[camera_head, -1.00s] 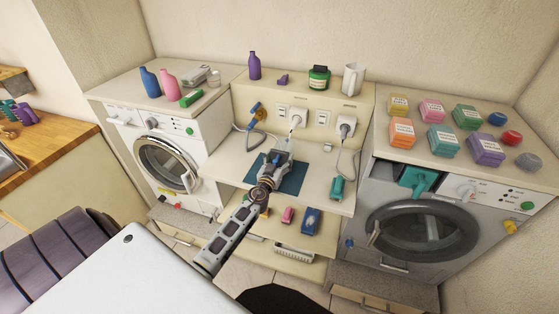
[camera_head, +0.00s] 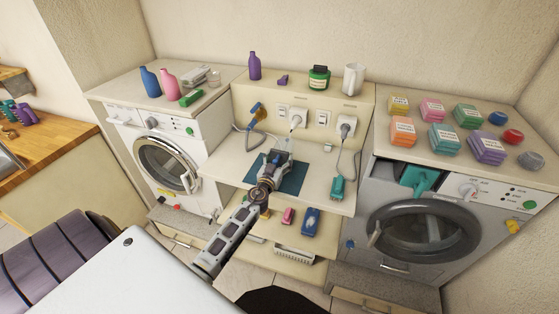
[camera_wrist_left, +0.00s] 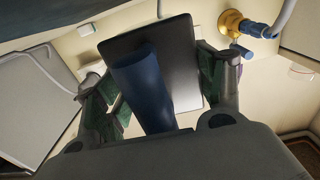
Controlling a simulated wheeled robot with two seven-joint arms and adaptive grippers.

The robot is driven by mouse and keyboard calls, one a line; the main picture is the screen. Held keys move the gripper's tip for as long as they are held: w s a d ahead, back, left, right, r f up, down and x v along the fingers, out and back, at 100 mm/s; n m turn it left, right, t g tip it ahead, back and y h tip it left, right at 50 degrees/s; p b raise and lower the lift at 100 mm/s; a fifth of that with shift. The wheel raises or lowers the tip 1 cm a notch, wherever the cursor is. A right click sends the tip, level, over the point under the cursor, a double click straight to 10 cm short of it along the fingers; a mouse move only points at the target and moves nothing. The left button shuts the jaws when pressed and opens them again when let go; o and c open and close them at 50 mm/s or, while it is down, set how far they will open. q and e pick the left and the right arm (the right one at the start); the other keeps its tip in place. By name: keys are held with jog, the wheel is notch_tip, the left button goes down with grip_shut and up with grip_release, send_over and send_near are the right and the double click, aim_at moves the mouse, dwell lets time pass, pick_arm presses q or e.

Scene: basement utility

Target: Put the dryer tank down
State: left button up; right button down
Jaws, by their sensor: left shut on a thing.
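My left gripper (camera_head: 274,160) is over the dark blue mat (camera_head: 292,184) on the pull-out shelf between the two machines. In the left wrist view its fingers (camera_wrist_left: 163,92) stand on both sides of a dark, flat-faced tank (camera_wrist_left: 183,62) with a thick blue cylindrical part (camera_wrist_left: 140,85). The gripper is shut on this tank. In the head view the gripper and wrist hide most of the tank, so I cannot tell whether its underside touches the mat. My right gripper is not in view.
The grey dryer (camera_head: 425,228) stands right, with a teal part (camera_head: 419,179) at its upper left. A white washer (camera_head: 165,155) stands left. A teal plug-like item (camera_head: 337,188) lies at the shelf's right. Cords hang from the socket panel (camera_head: 322,118) behind. The shelf's left part is bare.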

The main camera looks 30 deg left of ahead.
pick_arm(q)
jog(key=o, duration=1.2)
jog(key=shift+s+d+f, duration=0.2)
jog(key=shift+f, duration=0.6)
jog(key=shift+c, duration=0.2)
jog(key=shift+r, duration=0.1)
jog(key=shift+w+r+p, duration=0.15)
jog(key=shift+r+p, duration=0.4)
jog(key=shift+p, duration=0.4)
jog(key=shift+s+f, duration=0.15)
jog(key=shift+s, duration=0.15)
jog(key=shift+r+b+v, duration=0.15)
jog(key=shift+b+v, duration=0.1)
jog(key=shift+v, duration=0.45)
jog(key=shift+r+b+v, duration=0.15)
jog(key=shift+b+v, duration=0.05)
jog(key=shift+v, duration=0.45)
jog(key=shift+b+v, duration=0.85)
jog(key=shift+v, duration=2.3)
jog(key=shift+r+b+v, duration=0.2)
jog(key=shift+b+v, duration=0.1)
jog(key=shift+v, duration=0.75)
